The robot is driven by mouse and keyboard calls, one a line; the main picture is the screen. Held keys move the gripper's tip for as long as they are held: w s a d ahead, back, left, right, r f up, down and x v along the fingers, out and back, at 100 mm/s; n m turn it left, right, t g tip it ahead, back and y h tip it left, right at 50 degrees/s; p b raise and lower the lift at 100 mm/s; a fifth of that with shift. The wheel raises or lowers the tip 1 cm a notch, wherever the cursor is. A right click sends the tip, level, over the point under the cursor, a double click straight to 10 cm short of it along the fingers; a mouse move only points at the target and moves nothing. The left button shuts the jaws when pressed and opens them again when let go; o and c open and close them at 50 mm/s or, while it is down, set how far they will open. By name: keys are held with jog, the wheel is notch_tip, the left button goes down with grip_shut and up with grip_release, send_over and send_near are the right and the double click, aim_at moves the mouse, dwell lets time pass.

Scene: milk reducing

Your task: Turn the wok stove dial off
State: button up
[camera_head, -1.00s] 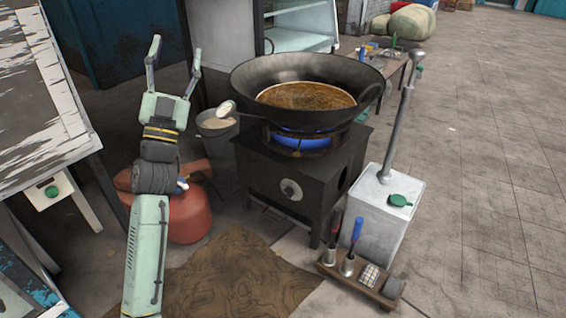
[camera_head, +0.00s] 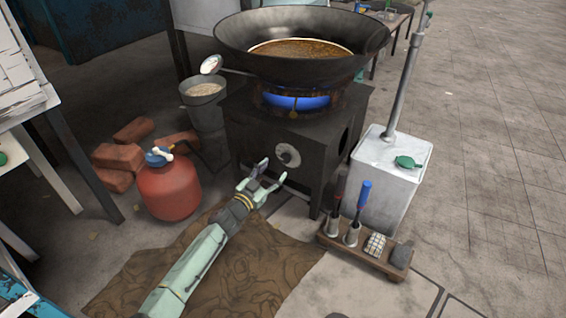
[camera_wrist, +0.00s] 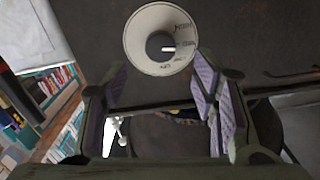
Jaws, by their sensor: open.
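The wok stove (camera_head: 250,140) is a dark box with a blue flame (camera_head: 298,102) burning under the wok (camera_head: 300,45). Its dial (camera_head: 288,155) is on the front face, a dark knob on a pale round plate. In the wrist view the dial (camera_wrist: 160,45) shows a white mark pointing right on its knob, with lettering at the plate's right side. My gripper (camera_head: 272,174) is open and empty, just in front of and slightly below the dial. In the wrist view its fingers (camera_wrist: 165,85) stand apart below the plate, and no contact with the knob shows.
A red gas cylinder (camera_head: 168,188) and bricks (camera_head: 118,157) are left of the stove. A grey bucket (camera_head: 205,100) stands behind. A white box (camera_head: 385,180) with a pipe and a wooden tool rack (camera_head: 350,248) are close on the right.

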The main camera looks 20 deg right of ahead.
aim_at(284, 159)
jog(key=b+x, duration=0.1)
jog(key=x, duration=0.4)
jog(key=shift+w+d+f+b, duration=0.15)
jog(key=shift+w+d+b, duration=0.1)
jog(key=shift+d+b, duration=0.05)
jog(key=shift+w+d, duration=0.45)
jog(key=shift+d, duration=0.05)
jog(key=shift+c, duration=0.2)
jog(key=c, duration=1.1)
